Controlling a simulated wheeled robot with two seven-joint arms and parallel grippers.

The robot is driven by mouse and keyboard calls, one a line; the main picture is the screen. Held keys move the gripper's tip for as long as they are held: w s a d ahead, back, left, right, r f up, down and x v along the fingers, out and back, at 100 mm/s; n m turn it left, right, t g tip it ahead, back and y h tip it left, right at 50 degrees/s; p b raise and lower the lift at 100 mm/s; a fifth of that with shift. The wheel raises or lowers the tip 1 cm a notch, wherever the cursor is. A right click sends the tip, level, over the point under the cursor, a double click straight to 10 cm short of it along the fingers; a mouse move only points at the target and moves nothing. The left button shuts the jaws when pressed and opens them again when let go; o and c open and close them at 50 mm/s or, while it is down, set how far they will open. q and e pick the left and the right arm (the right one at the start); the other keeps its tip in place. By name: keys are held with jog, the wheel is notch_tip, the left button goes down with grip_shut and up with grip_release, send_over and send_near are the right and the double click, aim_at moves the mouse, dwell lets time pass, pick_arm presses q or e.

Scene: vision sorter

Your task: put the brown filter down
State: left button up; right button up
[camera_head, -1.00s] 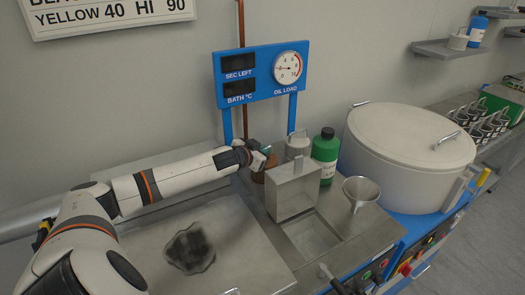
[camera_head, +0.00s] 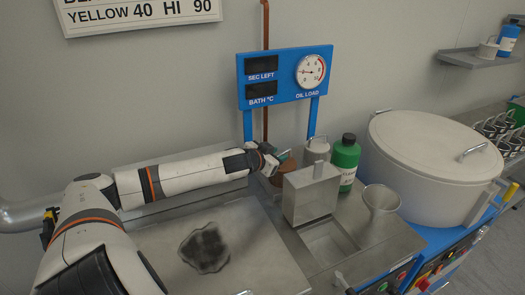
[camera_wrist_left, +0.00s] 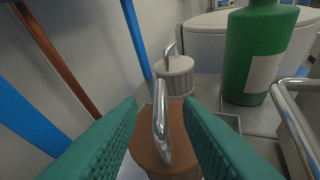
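The brown filter (camera_head: 285,179) is a brown round can with an upright metal loop handle, standing at the back of the bench behind the metal box. In the left wrist view the brown filter (camera_wrist_left: 144,142) is upright below my fingers. My left gripper (camera_head: 277,158) is at its top. In the wrist view the teal fingers (camera_wrist_left: 160,112) are either side of the handle, with a visible gap on each side, so they look open around it. The filter's base is hidden. My right gripper is not in view.
A pale grey filter (camera_head: 317,150) and a green bottle (camera_head: 345,160) stand close behind and right. The metal box (camera_head: 311,196) stands in front. A funnel (camera_head: 381,202), a big lidded drum (camera_head: 430,150) and the blue gauge panel (camera_head: 285,77) surround the spot. A dark patch (camera_head: 205,248) marks the front-left plate.

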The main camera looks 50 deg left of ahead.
pick_arm(q)
jog(key=p+v, duration=0.1)
jog(key=v, duration=0.7)
jog(key=shift+s+p, duration=0.35)
jog(key=shift+p, duration=0.05)
jog(key=shift+d, duration=0.1)
dwell(0.4)
